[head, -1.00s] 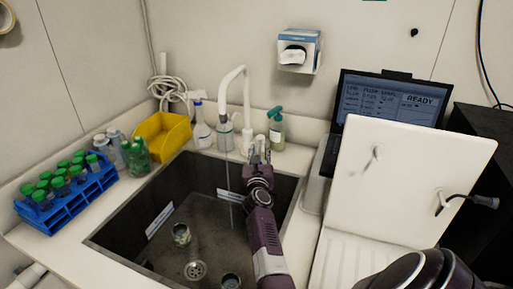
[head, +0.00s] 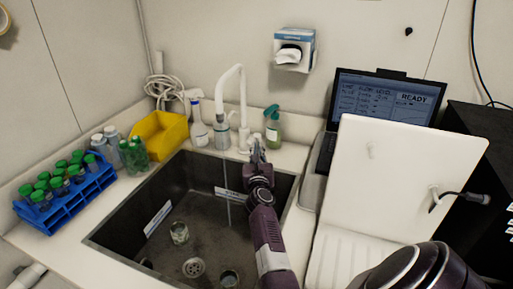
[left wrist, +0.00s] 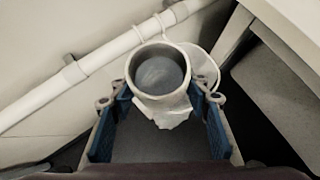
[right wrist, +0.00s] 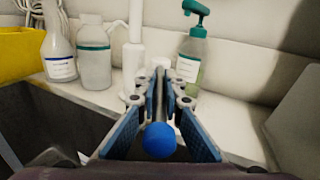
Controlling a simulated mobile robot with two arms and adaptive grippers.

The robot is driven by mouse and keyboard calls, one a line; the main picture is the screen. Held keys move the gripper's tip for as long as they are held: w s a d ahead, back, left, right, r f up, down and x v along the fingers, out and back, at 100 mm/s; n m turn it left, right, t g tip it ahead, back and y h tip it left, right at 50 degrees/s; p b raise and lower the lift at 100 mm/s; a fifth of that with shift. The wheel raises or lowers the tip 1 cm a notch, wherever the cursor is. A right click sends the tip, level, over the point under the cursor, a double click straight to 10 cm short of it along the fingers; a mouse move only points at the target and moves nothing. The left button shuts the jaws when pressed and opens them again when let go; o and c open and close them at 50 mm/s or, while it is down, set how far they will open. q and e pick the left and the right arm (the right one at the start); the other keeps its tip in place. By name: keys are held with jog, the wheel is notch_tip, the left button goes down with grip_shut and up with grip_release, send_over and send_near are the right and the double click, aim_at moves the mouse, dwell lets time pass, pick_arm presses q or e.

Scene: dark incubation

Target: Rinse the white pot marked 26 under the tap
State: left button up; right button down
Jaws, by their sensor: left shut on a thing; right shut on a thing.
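My right gripper (head: 257,148) is at the tap's base behind the sink. In the right wrist view, its fingers (right wrist: 160,85) are shut on the tap lever, whose blue ball end (right wrist: 160,140) sticks out towards the camera. The white tap (head: 240,85) arches over the sink, and a thin, faint water line (head: 228,208) shows below it. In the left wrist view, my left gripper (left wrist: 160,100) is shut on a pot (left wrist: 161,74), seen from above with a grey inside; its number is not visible. The left gripper and pot are outside the head view.
The dark sink (head: 125,225) holds a jar (head: 180,233), another jar (head: 229,279) and a drain. Behind it stand a spray bottle (head: 197,125), a green-topped bottle (head: 273,130) and a yellow bin (head: 160,135). A blue rack (head: 65,205) is at left, a white panel (head: 400,170) at right.

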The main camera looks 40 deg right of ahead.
pick_arm(q)
notch_tip(320, 180, up, 3)
jog(key=shift+r+p, duration=0.15)
jog(key=shift+p, duration=0.9)
jog(key=shift+r+p, duration=0.5)
jog(key=shift+r, duration=0.05)
pick_arm(e)
jog(key=shift+s+d+r+n+t+y, duration=0.1)
jog(key=shift+s+d+n+t+y, duration=0.15)
jog(key=shift+n+t+y, duration=0.25)
jog(key=shift+s+d+r+n+t+y, duration=0.15)
jog(key=shift+d+n+t+y, duration=0.2)
jog(key=shift+y, duration=0.25)
jog(key=shift+f, duration=0.15)
jog(key=c, duration=2)
grip_release()
jog(key=shift+f, duration=0.1)
jog(key=shift+c, duration=0.2)
jog(key=v, duration=1.2)
pick_arm(q)
jog(key=shift+f, duration=0.1)
